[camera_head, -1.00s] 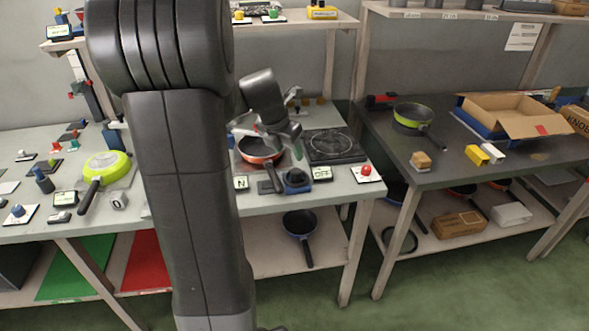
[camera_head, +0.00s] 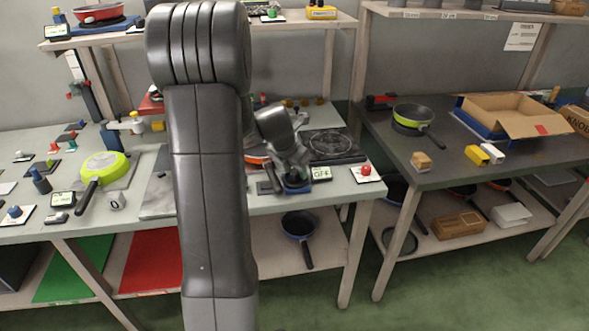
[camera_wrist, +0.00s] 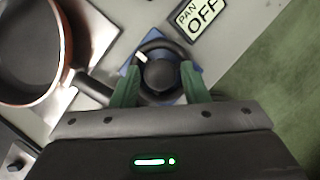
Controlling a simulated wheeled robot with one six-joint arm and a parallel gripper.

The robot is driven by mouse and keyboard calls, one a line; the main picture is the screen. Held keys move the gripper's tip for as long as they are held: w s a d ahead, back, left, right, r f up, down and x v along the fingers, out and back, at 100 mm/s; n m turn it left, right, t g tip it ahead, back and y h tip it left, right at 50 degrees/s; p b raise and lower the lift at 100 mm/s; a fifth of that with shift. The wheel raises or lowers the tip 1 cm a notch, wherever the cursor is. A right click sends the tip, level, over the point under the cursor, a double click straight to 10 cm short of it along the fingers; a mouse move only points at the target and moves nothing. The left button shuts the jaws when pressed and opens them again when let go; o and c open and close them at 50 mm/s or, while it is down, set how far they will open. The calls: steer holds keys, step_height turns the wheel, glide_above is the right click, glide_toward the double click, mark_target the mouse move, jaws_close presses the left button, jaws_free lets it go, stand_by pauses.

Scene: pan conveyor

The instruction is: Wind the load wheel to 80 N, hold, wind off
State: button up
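A dark round wheel (camera_wrist: 160,73) with a white mark sits on a blue base at the bench's front; I take it for the load wheel. Its blue base also shows in the head view (camera_head: 296,188), partly hidden by my gripper. My gripper (camera_wrist: 160,76) is above the wheel, with one green finger on each side of it. The fingers are spread apart, and I cannot see them pressing on the rim. An orange pan (camera_wrist: 30,50) lies left of the wheel, its handle pointing towards it. A sign (camera_wrist: 201,14) beside the wheel reads PAN OFF.
A red button (camera_head: 366,170) stands right of the sign, near the bench corner. A black hotplate (camera_head: 333,147) is behind. A green pan (camera_head: 104,166) lies at left. My arm hides part of the bench, and no N readout shows now.

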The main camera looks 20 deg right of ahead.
steer(key=c, duration=0.6)
steer(key=shift+c, duration=0.2)
steer(key=shift+m, duration=0.3)
